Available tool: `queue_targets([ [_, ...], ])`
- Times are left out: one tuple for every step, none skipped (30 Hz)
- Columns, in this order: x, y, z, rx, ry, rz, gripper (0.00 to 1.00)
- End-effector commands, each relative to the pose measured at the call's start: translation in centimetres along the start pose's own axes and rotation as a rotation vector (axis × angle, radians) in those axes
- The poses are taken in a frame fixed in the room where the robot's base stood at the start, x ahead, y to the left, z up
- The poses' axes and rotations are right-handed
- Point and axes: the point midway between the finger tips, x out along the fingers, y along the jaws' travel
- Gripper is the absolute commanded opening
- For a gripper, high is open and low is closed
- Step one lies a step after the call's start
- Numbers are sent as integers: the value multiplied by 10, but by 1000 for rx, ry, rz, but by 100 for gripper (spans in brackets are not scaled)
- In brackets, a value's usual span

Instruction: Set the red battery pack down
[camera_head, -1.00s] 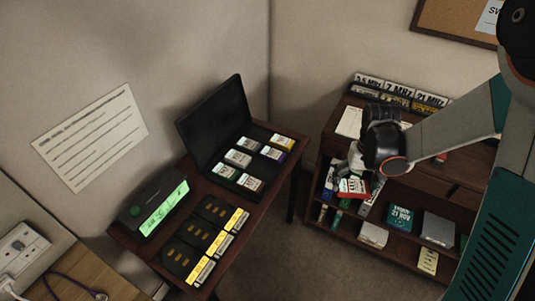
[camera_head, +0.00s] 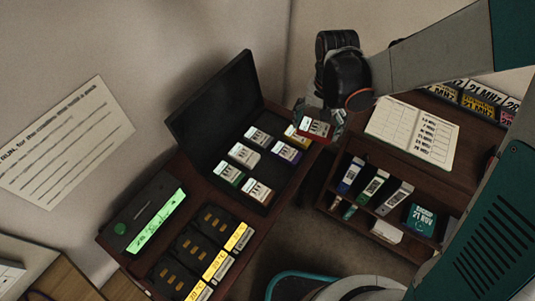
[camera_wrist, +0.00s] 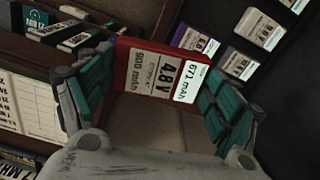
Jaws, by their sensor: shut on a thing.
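The red battery pack (camera_head: 317,127) with a white label is held in my gripper (camera_head: 319,119), above the right edge of the dark table. In the wrist view the pack (camera_wrist: 143,75) sits between the two teal-padded fingers of my gripper (camera_wrist: 158,82); its label reads 4.8 V and 671 mAh. An open black case (camera_head: 218,110) stands on the table to the left. Several packs lie in it, including a yellow one (camera_head: 297,133), a purple one (camera_head: 285,152) and a green one (camera_head: 229,173).
A black charger (camera_head: 205,245) with yellow-labelled bays and a unit with a lit green display (camera_head: 157,220) stand at the table's front. To the right, a desk holds an open notebook (camera_head: 435,140) and a shelf with a teal box (camera_head: 421,218). A gap separates the two.

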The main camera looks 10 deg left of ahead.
Motion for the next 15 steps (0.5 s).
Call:
queue_targets([
  [-5, -20, 16, 15, 0, 1, 56],
  [-8, -30, 24, 34, 0, 1, 56],
  [-12, -42, 34, 56, 0, 1, 56],
  [-14, -50, 42, 72, 0, 1, 56],
  [-17, -58, 50, 87, 0, 1, 56],
  [-20, -66, 58, 104, 0, 1, 56],
  [-22, -72, 64, 117, 0, 1, 56],
  [-24, -76, 70, 128, 0, 1, 56],
  [-25, -82, 76, 142, 0, 1, 56],
  [-27, -85, 80, 150, 0, 1, 56],
  [-28, -88, 83, 156, 0, 1, 56],
  [-28, -90, 86, 164, 0, 1, 56],
  [-28, -92, 88, 167, 0, 1, 56],
  [-26, -93, 90, 170, 0, 1, 56],
  [-22, -94, 91, 173, 0, 1, 56],
])
